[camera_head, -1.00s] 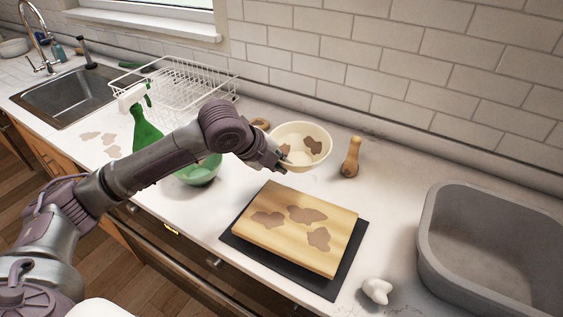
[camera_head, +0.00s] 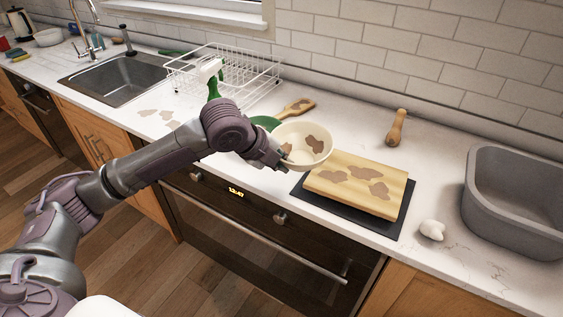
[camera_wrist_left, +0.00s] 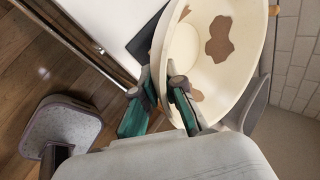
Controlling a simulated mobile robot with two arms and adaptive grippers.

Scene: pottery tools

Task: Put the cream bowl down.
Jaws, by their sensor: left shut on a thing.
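The cream bowl (camera_head: 303,143) has brown patches inside. My left gripper (camera_head: 284,160) is shut on the bowl's near left rim, and the bowl appears held above the counter, in front of the green bowl. In the left wrist view the cream bowl (camera_wrist_left: 212,58) fills the upper right, with the fingers of my left gripper (camera_wrist_left: 168,95) on either side of its wall. The bowl's underside and the gap below it are hidden. My right gripper is not in view.
A patched wooden board (camera_head: 358,186) on a dark mat (camera_head: 397,222) lies right of the bowl. A green bowl (camera_head: 262,122), wooden paddle (camera_head: 296,106), spray bottle (camera_head: 212,82), dish rack (camera_head: 240,68), wooden tool (camera_head: 396,128), white lump (camera_head: 432,230) and grey tub (camera_head: 482,205) surround it.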

